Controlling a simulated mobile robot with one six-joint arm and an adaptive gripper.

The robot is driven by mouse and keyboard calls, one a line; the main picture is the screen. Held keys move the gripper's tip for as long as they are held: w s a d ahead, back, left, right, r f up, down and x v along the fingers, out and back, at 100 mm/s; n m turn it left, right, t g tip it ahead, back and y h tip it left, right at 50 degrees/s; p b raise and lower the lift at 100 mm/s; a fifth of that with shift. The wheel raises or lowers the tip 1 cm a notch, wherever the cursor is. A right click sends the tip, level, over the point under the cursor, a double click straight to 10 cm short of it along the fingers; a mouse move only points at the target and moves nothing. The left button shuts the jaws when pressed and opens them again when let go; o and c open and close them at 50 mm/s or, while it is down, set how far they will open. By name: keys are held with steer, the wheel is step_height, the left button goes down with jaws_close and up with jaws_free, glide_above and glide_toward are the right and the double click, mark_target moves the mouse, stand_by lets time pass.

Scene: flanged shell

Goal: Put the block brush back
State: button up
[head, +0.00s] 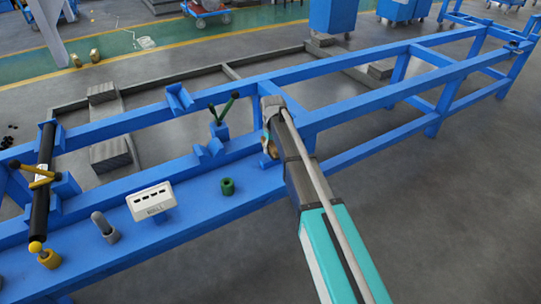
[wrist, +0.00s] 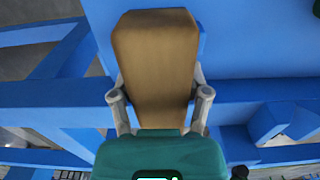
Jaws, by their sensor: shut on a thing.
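The block brush, a brown block, fills the upper middle of the wrist view (wrist: 155,55). My gripper (wrist: 160,97) is shut on it, with one grey finger on each side. Behind the fingers the teal-green body of the gripper covers the near end of the block. In the head view a small brown part of the brush (head: 270,148) shows beside my gripper, above the blue bench frame (head: 370,113). The rest of it is hidden by my arm. I cannot tell whether it touches the frame.
A tool with green and black handles (head: 221,112) stands left of my gripper. A black bar with yellow handles (head: 43,185) lies at far left.

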mark_target(272, 143)
steer(key=shift+f+b, duration=1.1)
steer(key=shift+f, duration=0.3)
steer(key=shift+f, duration=0.1)
steer(key=o, duration=1)
step_height(272, 143, up, 12)
steer(key=p, duration=1.2)
